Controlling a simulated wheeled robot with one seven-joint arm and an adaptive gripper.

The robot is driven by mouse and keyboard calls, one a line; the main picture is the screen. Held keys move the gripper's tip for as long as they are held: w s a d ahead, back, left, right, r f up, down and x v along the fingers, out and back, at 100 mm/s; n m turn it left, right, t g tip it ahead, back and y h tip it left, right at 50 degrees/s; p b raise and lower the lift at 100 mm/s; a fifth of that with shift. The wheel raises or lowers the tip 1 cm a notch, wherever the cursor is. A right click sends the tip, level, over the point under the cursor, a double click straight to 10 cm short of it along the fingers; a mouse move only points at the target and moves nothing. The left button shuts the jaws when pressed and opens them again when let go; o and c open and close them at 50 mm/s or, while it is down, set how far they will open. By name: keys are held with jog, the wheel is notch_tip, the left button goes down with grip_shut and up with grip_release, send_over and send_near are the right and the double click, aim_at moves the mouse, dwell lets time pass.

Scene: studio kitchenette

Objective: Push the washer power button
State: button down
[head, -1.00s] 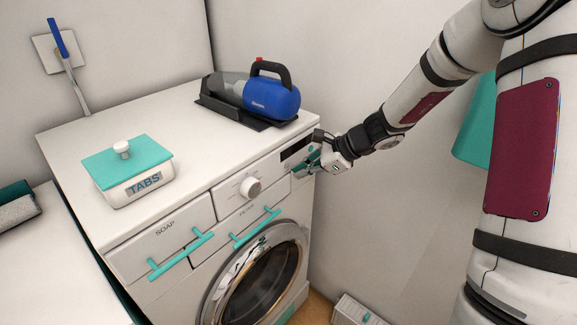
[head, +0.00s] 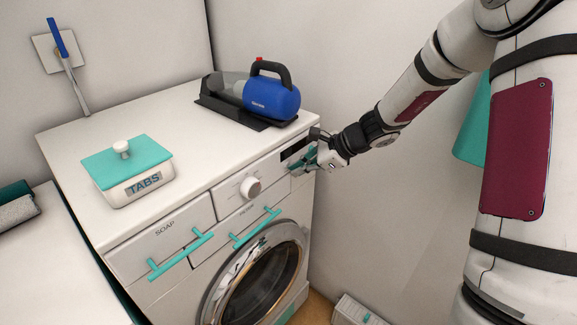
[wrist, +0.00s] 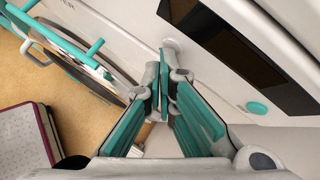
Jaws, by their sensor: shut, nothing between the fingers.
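The white washer (head: 140,100) stands against the wall with its control panel at the upper right of its front. A dark display (head: 294,148) is on that panel; it also shows in the wrist view (wrist: 235,50). A teal oval button (wrist: 257,108) sits beside the display in the wrist view. I cannot read a power mark on it. My gripper (head: 302,164) is shut and empty, close to the panel below the display. In the wrist view its fingertips (wrist: 165,60) are left of the teal button. Contact with the panel cannot be told, and the fingertips hide the surface behind them.
A white dial (head: 251,187) and drawers with teal handles (head: 180,254) lie left of my gripper. A blue handheld vacuum (head: 270,98) and a TABS box (head: 130,172) stand on top. The round door (head: 262,275) is below.

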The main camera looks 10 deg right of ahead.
dwell(0.3)
jog(key=shift+s+d, duration=0.3)
jog(key=shift+s, duration=0.15)
jog(key=s+d+p, duration=0.2)
jog(key=s+d, duration=0.1)
jog(key=s, duration=0.2)
jog(key=shift+d, duration=0.3)
dwell(0.4)
